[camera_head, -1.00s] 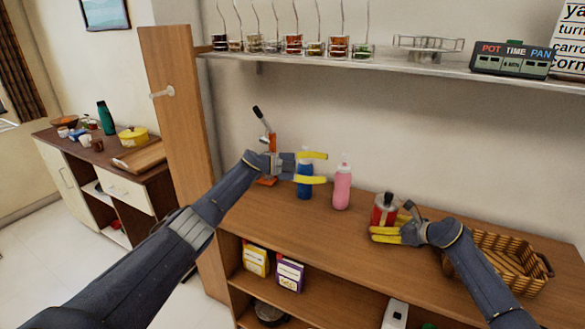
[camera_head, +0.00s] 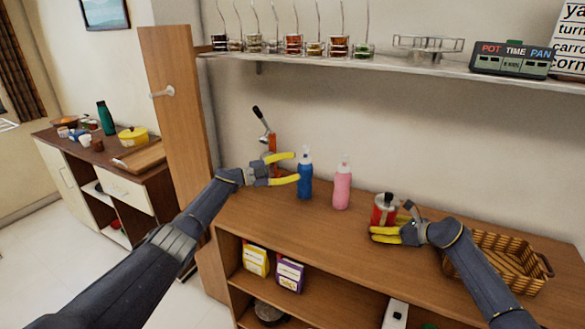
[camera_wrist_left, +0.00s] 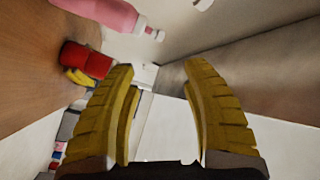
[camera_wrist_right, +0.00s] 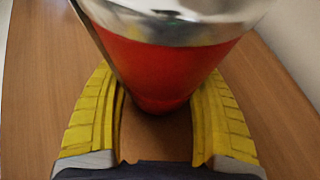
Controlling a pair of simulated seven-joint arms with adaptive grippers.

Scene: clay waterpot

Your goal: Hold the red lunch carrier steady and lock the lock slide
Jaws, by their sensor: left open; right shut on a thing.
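The red lunch carrier (camera_head: 385,209) stands upright on the wooden counter, with a silver top and a dark knob. My right gripper (camera_head: 376,235) is shut on it at its front side. In the right wrist view the carrier's red body (camera_wrist_right: 165,75) sits between the yellow fingers (camera_wrist_right: 160,115), under its metal upper part. My left gripper (camera_head: 296,168) is open and empty, just left of the blue bottle. The left wrist view shows its spread fingers (camera_wrist_left: 160,80) and the red carrier (camera_wrist_left: 88,60) farther off. The lock slide cannot be made out.
A blue bottle (camera_head: 305,178) and a pink bottle (camera_head: 342,187) stand between my left gripper and the carrier. A wicker basket (camera_head: 510,262) is at right. A shelf (camera_head: 400,66) runs above.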

